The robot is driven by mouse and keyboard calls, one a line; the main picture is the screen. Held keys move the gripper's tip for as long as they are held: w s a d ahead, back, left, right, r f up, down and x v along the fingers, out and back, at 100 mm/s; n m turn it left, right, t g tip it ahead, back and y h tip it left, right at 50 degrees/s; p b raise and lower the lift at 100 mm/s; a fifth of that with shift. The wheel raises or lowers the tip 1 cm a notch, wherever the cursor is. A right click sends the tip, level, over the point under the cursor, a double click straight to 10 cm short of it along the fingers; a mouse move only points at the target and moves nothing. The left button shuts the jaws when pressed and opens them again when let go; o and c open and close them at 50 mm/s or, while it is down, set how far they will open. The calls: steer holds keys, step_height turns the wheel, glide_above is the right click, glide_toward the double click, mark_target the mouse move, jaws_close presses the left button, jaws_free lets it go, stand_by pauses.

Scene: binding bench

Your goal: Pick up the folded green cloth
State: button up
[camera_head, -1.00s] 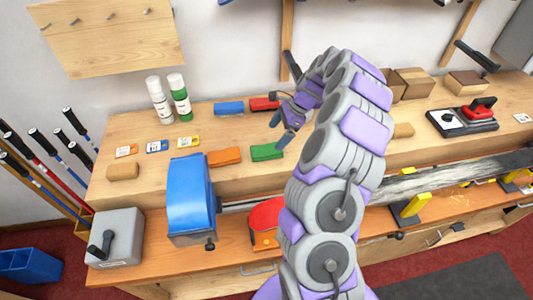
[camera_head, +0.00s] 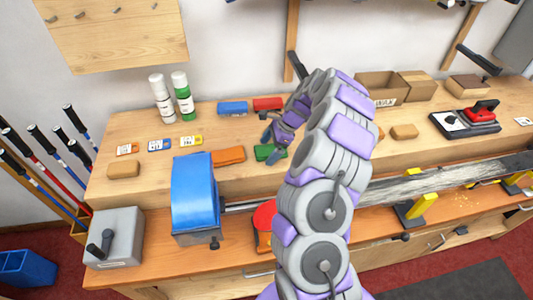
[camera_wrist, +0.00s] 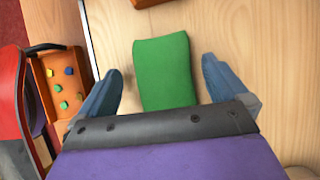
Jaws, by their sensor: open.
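The folded green cloth (camera_head: 264,153) lies on the raised wooden shelf of the bench, right of a folded orange cloth. My gripper (camera_head: 275,145) is over it and partly hides it in the head view. In the wrist view the green cloth (camera_wrist: 164,70) lies between my two blue fingers, with wood showing on both sides of it. My gripper (camera_wrist: 162,85) is open and holds nothing. The cloth's near end is hidden behind the gripper body. I cannot tell the exact height of the fingers above the wood.
The orange cloth (camera_head: 228,156) lies close on the left. Folded blue (camera_head: 232,108) and red (camera_head: 268,103) cloths lie behind. A blue clamp-like block (camera_head: 195,195) and a long ski-like bar (camera_head: 430,178) stand in front. Two bottles (camera_head: 172,97) stand at the back left.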

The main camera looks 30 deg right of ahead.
mark_target(274, 148)
steer(key=d, duration=0.2)
steer(key=shift+d+f, duration=0.15)
steer(key=shift+d, duration=0.35)
steer(key=shift+c, duration=1.5)
steer(key=shift+a, duration=0.9)
steer(key=c, duration=0.3)
steer(key=shift+a, duration=0.25)
steer(key=shift+c, duration=1.6)
steer(key=shift+d, duration=0.1)
steer(key=shift+c, duration=0.5)
steer(key=shift+d, duration=0.75)
steer(key=shift+r, duration=0.25)
steer(key=r, duration=0.3)
steer(key=r+p, duration=0.1)
steer(key=r, duration=0.2)
steer(key=r+p, duration=0.1)
steer(key=r, duration=0.2)
steer(key=shift+a+r, duration=0.2)
steer(key=shift+a, duration=0.2)
steer(key=shift+c, duration=0.6)
steer(key=shift+d+r, duration=0.1)
steer(key=shift+d, duration=0.2)
steer(key=o, duration=0.6)
steer(key=shift+a, duration=0.1)
steer(key=shift+c, duration=0.2)
steer(key=shift+a, duration=0.4)
steer(key=c, duration=0.4)
